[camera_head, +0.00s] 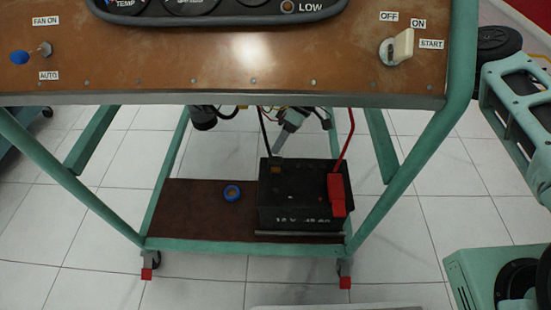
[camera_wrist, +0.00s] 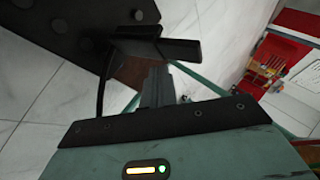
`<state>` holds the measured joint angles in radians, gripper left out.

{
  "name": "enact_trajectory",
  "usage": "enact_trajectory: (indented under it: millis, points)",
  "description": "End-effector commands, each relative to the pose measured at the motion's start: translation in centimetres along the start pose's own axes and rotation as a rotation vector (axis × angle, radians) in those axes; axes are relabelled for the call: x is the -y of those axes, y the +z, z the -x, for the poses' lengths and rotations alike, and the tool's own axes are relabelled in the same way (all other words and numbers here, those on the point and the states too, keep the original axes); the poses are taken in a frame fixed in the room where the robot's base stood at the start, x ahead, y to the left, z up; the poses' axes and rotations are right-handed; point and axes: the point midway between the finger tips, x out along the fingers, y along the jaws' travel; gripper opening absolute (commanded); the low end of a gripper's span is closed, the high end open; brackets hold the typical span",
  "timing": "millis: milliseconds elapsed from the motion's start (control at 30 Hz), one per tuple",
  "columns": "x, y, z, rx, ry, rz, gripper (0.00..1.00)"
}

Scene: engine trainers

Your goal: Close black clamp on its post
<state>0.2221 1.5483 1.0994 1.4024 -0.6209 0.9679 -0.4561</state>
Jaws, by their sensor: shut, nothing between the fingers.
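The black clamp (camera_wrist: 178,48) shows in the wrist view at the edge of the dark battery top (camera_wrist: 70,30), with its black cable (camera_wrist: 101,85) hanging beside it. Whether its jaws are closed around the post cannot be told; the post is hidden. My gripper (camera_wrist: 155,72) is shut and empty, its grey fingertips close by the clamp; contact is unclear. In the head view my gripper (camera_head: 279,150) points down at the back left of the black battery (camera_head: 300,212). There the clamp blends into the battery.
A red clamp (camera_head: 337,195) with a red cable (camera_head: 348,145) sits at the battery's right. The brown panel (camera_head: 200,70) and teal frame (camera_head: 405,180) enclose the space. A red cabinet (camera_wrist: 297,25) stands beyond.

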Motion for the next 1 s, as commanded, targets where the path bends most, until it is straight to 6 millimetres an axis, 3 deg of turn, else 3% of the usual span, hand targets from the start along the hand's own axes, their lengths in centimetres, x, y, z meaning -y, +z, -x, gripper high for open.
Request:
enact_trajectory:
  millis: [1000]
  points:
    - [0.45,0.43,-0.60,0.000,0.000,0.000,0.00]
